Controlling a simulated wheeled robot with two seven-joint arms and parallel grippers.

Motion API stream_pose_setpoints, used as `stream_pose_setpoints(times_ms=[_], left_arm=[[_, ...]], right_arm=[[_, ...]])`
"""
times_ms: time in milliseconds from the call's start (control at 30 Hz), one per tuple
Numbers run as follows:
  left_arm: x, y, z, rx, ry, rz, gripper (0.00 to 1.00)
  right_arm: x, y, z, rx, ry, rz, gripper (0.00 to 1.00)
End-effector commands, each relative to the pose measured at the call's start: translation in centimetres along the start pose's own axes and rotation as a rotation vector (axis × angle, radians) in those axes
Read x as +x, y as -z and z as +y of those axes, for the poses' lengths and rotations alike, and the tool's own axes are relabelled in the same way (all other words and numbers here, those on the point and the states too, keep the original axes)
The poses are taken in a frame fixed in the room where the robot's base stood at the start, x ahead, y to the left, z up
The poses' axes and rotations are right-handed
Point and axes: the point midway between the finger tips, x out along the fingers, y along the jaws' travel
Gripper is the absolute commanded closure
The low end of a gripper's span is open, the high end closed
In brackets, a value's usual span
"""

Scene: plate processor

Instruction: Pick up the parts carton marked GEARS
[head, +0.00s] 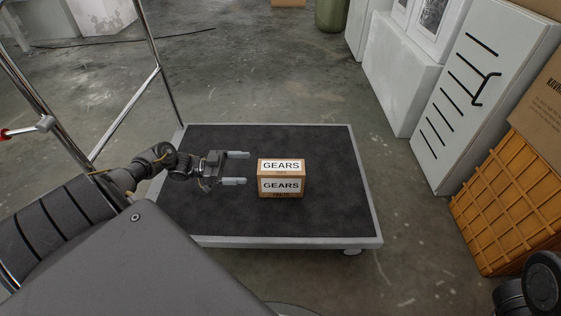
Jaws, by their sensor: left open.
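The parts carton (282,175) is a small brown box with white labels reading GEARS on its top and front. It sits upright on the dark mat of a low cart (330,215), near the middle. My left gripper (238,168) is open and empty, just left of the carton. Its two fingers point right toward the carton, with a small gap between the fingertips and the box. My right gripper is not in view.
The cart has a light metal rim and an upright chrome frame (151,45) at its left. White cabinets (480,80) and an orange crate (505,215) stand on the right. The mat around the carton is clear.

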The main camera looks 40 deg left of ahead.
Motion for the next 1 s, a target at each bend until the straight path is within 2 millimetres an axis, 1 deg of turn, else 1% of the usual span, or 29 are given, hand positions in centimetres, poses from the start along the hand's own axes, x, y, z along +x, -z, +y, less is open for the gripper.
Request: stream_pose_setpoints(times_ms=[67,167,233,500,600,767,833,900,1000], left_arm=[[0.0,0.0,0.0,0.001,-0.005,0.003,0.11],[0.1,0.1,0.0,0.001,-0.006,0.005,0.11],[0.5,0.1,0.0,0.002,-0.007,0.007,0.11],[4.5,0.0,0.0,0.003,-0.006,0.008,0.11],[5.4,0.1,0.0,0.002,-0.005,0.006,0.11],[5.7,0.1,0.0,0.002,-0.004,0.004,0.11],[6.1,-0.1,0.0,0.002,-0.005,0.005,0.11],[7.0,-0.3,0.0,0.002,-0.006,0.008,0.11],[8.6,-0.4,0.0,0.004,-0.005,0.009,0.11]], right_arm=[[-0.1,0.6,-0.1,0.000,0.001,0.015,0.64],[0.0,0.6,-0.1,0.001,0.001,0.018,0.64],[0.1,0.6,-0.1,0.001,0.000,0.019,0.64],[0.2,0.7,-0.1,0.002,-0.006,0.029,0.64],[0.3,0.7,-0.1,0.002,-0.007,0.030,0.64],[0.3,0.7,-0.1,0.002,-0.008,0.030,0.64],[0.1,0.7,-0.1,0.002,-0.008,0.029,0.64],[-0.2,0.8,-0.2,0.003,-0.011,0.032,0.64],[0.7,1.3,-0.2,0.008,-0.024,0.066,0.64]])
